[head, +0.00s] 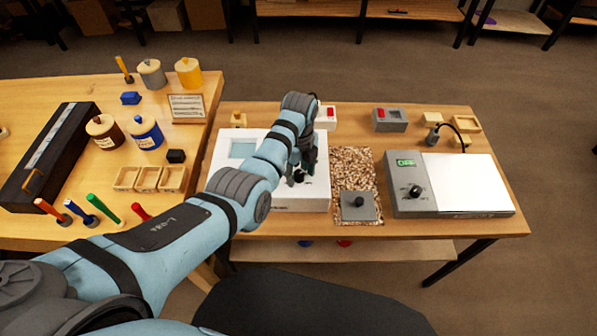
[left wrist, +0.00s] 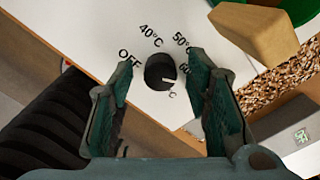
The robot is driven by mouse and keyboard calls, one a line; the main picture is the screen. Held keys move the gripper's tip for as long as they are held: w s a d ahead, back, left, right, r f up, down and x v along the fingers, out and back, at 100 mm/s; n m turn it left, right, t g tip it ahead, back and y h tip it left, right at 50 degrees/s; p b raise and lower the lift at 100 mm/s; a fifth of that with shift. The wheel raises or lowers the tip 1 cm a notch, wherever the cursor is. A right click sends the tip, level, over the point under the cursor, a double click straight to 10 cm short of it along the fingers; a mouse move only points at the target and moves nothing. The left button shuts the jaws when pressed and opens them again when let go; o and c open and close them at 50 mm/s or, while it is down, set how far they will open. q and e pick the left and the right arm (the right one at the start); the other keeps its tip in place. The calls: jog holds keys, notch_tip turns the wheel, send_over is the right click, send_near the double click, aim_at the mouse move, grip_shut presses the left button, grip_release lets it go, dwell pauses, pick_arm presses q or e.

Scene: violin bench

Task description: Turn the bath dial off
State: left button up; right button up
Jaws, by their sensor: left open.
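The bath is a white box (head: 228,187) with a pale blue window on its top, at the left of the right-hand table in the head view. Its black round dial (left wrist: 158,70) shows in the left wrist view, with OFF, 40°C, 50°C and a partly hidden 60 label around it. A white pointer mark on the dial points to the right, away from OFF. My left gripper (head: 302,168) is over the dial, partly covering it in the head view. Its fingers are open, one on each side of the dial, with gaps visible. My right gripper is not in view.
A bed of brown granules (head: 350,160) with a grey knobbed block (head: 358,205) lies right of the bath. Further right is a hotplate-like device (head: 465,185) with its own dial and green display. Grey and white boxes with red switches stand behind.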

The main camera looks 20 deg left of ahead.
pick_arm(q)
grip_shut()
